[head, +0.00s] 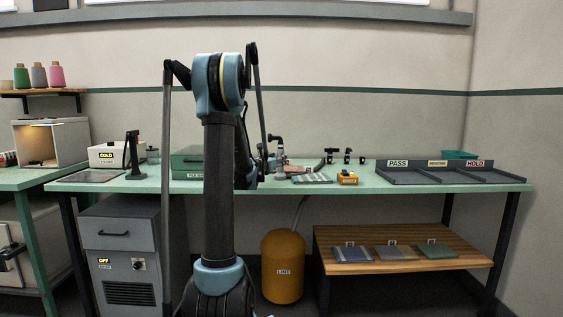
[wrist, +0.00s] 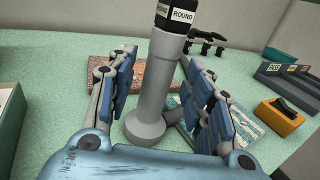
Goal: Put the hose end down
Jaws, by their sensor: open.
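A grey tube with a flared end (wrist: 150,95) and a black collar (wrist: 175,15) marked ROUND is between my fingers in the wrist view; I take it to be the hose end. My gripper (wrist: 160,88) is open, with blue-padded fingers on either side of the tube. Gaps show beside the tube. Whether its flared end touches the table is not clear. In the head view my arm hides most of this spot, and my gripper is not clearly seen there.
The green table (head: 400,188) carries a patterned swatch (head: 312,179), an orange box (head: 347,177) and a tray marked PASS and HOLD (head: 450,175) to the right. A reddish patterned piece (wrist: 112,70) lies behind the left finger. A yellow LINT canister (head: 283,268) stands below.

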